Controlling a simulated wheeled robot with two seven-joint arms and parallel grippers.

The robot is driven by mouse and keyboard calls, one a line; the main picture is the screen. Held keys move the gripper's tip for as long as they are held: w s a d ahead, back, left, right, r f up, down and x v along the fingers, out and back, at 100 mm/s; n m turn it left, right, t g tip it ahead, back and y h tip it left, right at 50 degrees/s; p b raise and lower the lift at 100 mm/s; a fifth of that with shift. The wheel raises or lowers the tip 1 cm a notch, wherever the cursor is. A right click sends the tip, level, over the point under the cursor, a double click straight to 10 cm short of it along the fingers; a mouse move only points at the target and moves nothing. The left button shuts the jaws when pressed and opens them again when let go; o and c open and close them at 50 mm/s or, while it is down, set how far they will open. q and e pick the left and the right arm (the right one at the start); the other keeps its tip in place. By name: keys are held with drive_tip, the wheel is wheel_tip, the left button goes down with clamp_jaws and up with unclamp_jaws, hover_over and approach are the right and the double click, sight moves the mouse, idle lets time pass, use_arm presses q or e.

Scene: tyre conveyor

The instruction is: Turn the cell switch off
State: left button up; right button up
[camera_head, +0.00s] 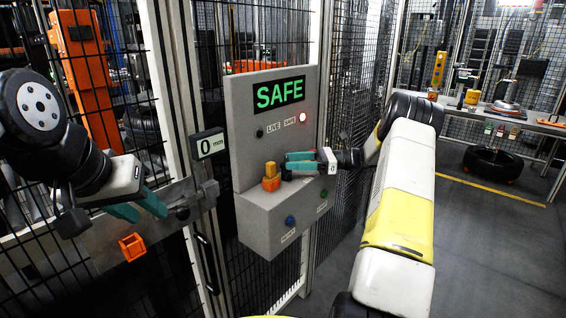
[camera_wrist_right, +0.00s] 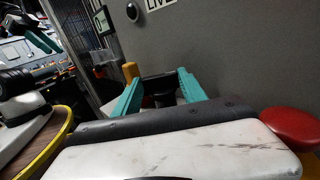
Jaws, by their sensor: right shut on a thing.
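The grey control box (camera_head: 245,130) carries a display reading SAFE in green. My right gripper (camera_head: 287,164) is at the ledge of the box, its teal fingers on either side of a dark switch knob. The right wrist view shows the black knob (camera_wrist_right: 160,88) between the fingers (camera_wrist_right: 161,92), which are shut on it. The knob's pointing direction is hidden. A yellow and orange piece (camera_head: 271,178) sits just left of the knob. My left gripper (camera_head: 150,214) is empty, its fingers apart, left of the box.
On the box, the LIVE lamp (camera_head: 259,133) is dark and the SAFE lamp (camera_head: 303,117) glows. A blue button (camera_head: 290,221) and a green button (camera_head: 322,206) are on its lower front. A small orange holder (camera_head: 132,247) is below my left gripper. Mesh fencing stands behind.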

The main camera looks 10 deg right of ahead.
drive_tip(key=shift+w+n+g, duration=0.2)
drive_tip(key=shift+n+g, duration=0.6)
drive_tip(key=shift+g, duration=0.8)
drive_tip(key=o, duration=1.4)
drive_tip(key=shift+c, duration=0.2)
drive_tip(key=d, duration=0.7)
drive_tip(key=shift+w, duration=0.1)
drive_tip(key=shift+d, duration=0.45)
drive_tip(key=shift+c, duration=0.4)
